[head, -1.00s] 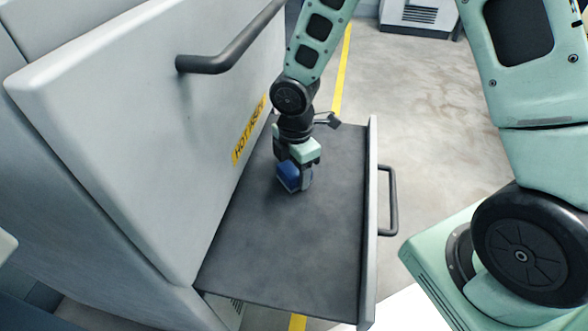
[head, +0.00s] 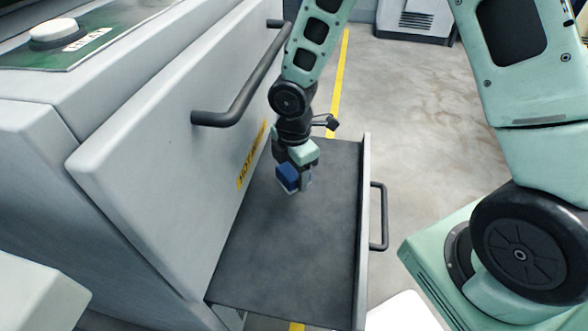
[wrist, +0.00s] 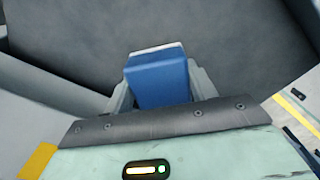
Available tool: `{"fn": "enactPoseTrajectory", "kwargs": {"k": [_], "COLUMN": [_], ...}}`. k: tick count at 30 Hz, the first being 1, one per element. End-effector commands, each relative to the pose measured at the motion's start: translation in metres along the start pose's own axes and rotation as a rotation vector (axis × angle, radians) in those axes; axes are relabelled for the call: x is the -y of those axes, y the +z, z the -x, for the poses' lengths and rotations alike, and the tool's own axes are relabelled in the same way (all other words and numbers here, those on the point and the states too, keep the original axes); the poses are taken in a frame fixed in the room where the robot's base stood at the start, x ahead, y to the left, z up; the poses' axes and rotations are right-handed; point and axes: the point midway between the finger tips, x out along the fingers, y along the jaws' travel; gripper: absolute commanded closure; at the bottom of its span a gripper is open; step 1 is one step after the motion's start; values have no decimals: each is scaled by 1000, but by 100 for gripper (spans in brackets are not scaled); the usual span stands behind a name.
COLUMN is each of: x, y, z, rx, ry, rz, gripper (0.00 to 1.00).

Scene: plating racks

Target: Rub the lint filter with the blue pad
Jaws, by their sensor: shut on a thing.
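The blue pad (head: 287,178) is a small blue block with a pale edge on its far side, as the wrist view shows (wrist: 158,80). My gripper (head: 292,172) is shut on it, with a finger at either side of the pad in the wrist view. The lint filter (head: 290,240) looks to be the wide dark grey sheet in the pulled-out drawer. The pad is over the far half of this sheet; I cannot tell whether it touches.
The machine's pale front panel (head: 150,170) with a dark bar handle (head: 245,95) rises left of the drawer. A yellow label sits low on the panel (head: 247,165). The drawer's front wall with its handle (head: 380,215) is at the right. Open floor lies beyond.

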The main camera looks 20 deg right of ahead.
Motion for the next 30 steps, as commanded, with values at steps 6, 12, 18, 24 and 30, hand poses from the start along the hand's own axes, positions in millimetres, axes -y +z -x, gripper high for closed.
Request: {"fn": "enactPoseTrajectory", "kwargs": {"k": [6,12,18,24,30], "x": [0,0,0,0,-1], "y": [0,0,0,0,0], "z": [-1,10,28,30,29], "rx": [0,0,0,0,0], "ry": [0,0,-1,0,2], "rz": [0,0,1,1,1], "gripper": [73,73,73,73,73]}}
